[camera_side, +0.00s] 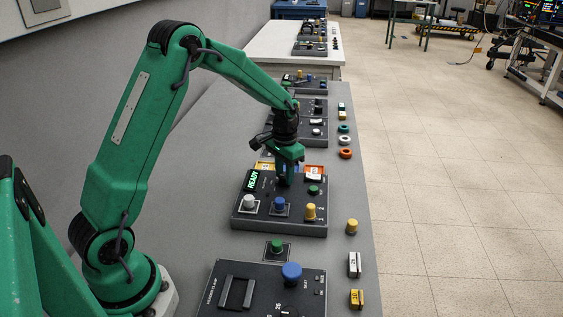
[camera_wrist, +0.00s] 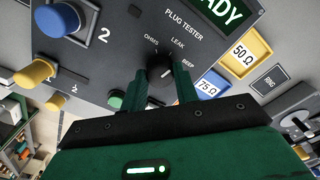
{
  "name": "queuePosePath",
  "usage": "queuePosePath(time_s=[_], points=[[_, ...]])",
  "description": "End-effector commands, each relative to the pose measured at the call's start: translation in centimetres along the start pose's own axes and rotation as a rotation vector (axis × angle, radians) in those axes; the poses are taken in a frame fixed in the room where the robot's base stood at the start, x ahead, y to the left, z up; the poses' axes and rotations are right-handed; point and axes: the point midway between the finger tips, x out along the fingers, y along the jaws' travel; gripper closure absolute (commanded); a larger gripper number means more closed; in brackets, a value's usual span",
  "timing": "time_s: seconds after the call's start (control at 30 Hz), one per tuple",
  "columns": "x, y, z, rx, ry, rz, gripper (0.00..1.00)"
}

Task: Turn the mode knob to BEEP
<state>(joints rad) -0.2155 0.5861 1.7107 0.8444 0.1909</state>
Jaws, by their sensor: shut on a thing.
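The mode knob (camera_wrist: 161,67) is black and round, on the dark plug tester (camera_wrist: 120,60), with OHMS, LEAK and BEEP printed around it. My gripper (camera_wrist: 161,82) has one finger on each side of the knob and is shut on it. I cannot clearly read which label its pointer faces. In the side view my gripper (camera_side: 287,180) points down onto the tester (camera_side: 240,222), and the knob is hidden by the fingers. The lit green display (camera_side: 252,180) reads READY.
A green button (camera_wrist: 116,100) is close to my left finger. A header clamp panel (camera_side: 262,298) lies nearer.

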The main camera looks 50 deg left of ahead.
Motion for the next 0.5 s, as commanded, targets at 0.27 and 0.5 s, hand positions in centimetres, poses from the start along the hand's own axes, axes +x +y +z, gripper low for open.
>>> queuePosePath(time_s=[0.27,0.5], points=[[-0.13,-0.03,0.05,0.259,-0.001,0.0,0.93],[-0.14,-0.05,0.04,0.438,-0.002,0.001,0.93]])
